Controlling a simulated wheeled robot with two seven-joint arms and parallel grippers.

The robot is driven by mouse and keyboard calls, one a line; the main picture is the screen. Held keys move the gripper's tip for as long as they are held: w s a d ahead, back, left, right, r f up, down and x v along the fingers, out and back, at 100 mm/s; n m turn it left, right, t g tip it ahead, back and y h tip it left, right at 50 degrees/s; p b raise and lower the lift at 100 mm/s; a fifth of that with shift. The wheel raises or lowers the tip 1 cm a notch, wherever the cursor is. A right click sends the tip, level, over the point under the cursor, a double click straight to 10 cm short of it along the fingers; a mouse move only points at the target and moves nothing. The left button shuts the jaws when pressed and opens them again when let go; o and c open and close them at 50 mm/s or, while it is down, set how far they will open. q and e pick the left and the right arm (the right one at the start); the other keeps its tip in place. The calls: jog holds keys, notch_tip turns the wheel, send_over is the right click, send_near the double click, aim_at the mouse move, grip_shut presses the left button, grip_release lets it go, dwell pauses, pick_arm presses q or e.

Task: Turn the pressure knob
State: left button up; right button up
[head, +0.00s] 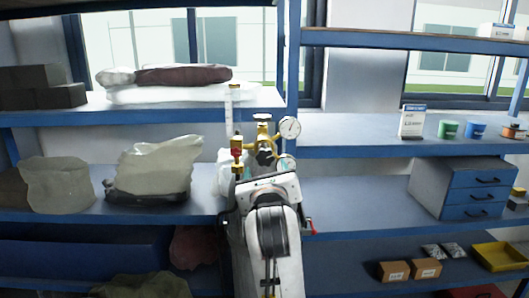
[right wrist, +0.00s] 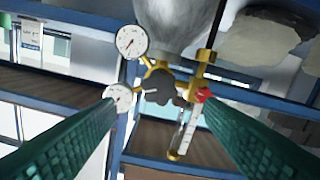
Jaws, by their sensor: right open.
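A brass pressure regulator (head: 263,126) with two round white gauges (head: 290,127) stands in the middle of the head view. It shows upside down in the right wrist view. A dark lobed knob (right wrist: 166,88) sits on its body; I take this as the pressure knob. A red knob (right wrist: 204,95) is on the flow tube beside it. My right gripper (head: 266,168) is just in front of and below the regulator. Its green fingers (right wrist: 157,104) are spread wide, with the dark knob between and beyond them. I cannot tell any contact. My left gripper is out of view.
A clear flow tube (head: 233,104) rises left of the regulator. Blue shelves (head: 350,133) stand behind, with clear bags (head: 155,170), a drawer unit (head: 465,189), small boxes (head: 412,122) and a yellow tray (head: 500,256).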

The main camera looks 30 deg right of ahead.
aim_at(265, 157)
jog(key=p+x, duration=0.2)
jog(key=x, duration=0.5)
jog(key=shift+w+d+r+p, duration=0.1)
jog(key=shift+w+d+p, duration=0.1)
jog(key=shift+p, duration=0.1)
jog(key=shift+w+d, duration=0.25)
jog(key=shift+w, duration=0.15)
